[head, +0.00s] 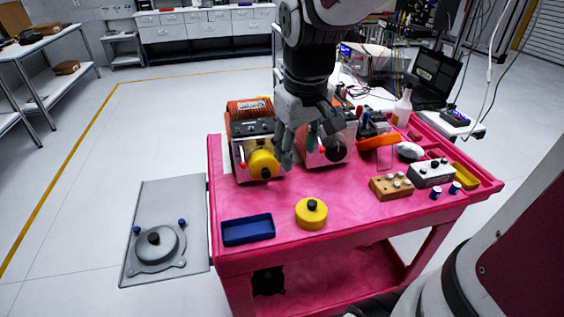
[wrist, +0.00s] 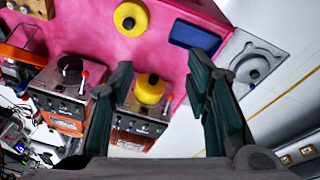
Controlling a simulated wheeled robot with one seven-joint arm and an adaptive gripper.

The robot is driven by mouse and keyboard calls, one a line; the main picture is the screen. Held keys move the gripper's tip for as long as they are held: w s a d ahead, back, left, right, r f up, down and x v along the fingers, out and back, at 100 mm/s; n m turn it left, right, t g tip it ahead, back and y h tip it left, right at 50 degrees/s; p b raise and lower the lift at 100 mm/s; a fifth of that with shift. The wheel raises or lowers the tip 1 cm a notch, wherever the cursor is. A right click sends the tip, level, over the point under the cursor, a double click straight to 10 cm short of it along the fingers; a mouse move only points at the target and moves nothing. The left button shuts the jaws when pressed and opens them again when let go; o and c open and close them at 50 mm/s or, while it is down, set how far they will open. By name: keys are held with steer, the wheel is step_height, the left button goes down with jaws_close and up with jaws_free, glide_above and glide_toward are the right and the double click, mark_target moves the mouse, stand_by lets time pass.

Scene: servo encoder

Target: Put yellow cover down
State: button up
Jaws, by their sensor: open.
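One round yellow cover with a black knob (head: 311,214) lies flat on the pink cart top near its front edge; it also shows at the top of the wrist view (wrist: 131,17). A second yellow cover with a dark knob (head: 263,165) is at the front of the left orange-and-grey device; the wrist view shows it too (wrist: 149,89). My gripper (head: 298,150) is open and empty, above the cart beside the second cover. In the wrist view, that cover shows between my spread fingers (wrist: 160,72), closer to the left one. I cannot tell the height gap.
A blue tray (head: 247,230) lies left of the cover on the cart (head: 350,225). A second device (head: 322,150) stands behind my gripper. A wooden block with knobs (head: 391,187), a grey box (head: 431,173) and a spray bottle (head: 403,107) crowd the right.

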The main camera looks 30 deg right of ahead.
steer(key=s+a+r+t+y, duration=0.1)
steer(key=s+a+r+t, duration=0.2)
steer(key=s, duration=0.8)
steer(key=a+r, duration=0.2)
steer(key=a, duration=0.2)
steer(key=shift+s+a+m, duration=0.25)
steer(key=shift+a+m, duration=0.05)
